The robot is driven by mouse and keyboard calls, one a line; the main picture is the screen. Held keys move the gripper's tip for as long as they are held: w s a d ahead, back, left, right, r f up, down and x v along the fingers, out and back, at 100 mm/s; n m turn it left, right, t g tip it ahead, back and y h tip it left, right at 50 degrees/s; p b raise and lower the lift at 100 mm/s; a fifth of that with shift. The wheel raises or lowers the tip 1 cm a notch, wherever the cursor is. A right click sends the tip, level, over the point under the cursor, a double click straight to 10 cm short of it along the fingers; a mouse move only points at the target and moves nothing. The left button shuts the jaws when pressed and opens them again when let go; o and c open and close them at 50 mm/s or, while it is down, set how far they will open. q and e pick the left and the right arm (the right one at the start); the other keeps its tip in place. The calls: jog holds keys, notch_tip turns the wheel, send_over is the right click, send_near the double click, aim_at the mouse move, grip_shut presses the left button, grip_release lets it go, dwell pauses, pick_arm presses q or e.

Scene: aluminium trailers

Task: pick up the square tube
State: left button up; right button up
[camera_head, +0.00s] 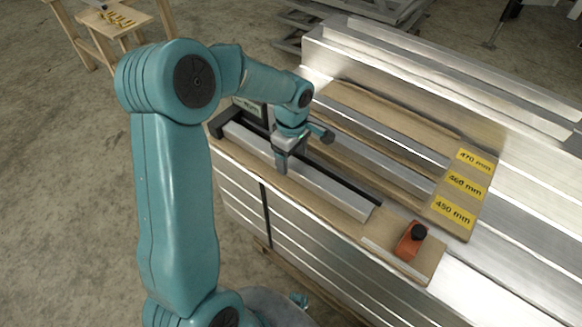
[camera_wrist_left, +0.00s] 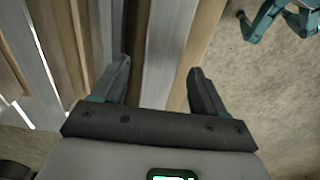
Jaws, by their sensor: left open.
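A square tube (camera_head: 325,192), silvery and long, lies along a wooden board beside a black rail on the bench's near edge. My left gripper (camera_head: 287,160) is over the tube, roughly mid-length, with its fingers pointing down. In the left wrist view the gripper (camera_wrist_left: 158,85) is open, and the pale tube (camera_wrist_left: 165,50) runs lengthwise between its two dark fingers. Whether the fingers touch it I cannot tell. My right gripper is not in view.
An orange block with a black knob (camera_head: 411,241) stands beyond the tube's right end. A wooden rack (camera_head: 470,215) with yellow labels 470, 460 and 450 mm holds more metal bars behind. A small wooden table (camera_head: 110,30) stands at upper left. The concrete floor is clear at left.

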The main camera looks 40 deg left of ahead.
pick_arm(q)
notch_tip(320, 180, down, 3)
jog(key=shift+r, duration=0.1)
jog(key=shift+a+r, duration=0.1)
grip_shut()
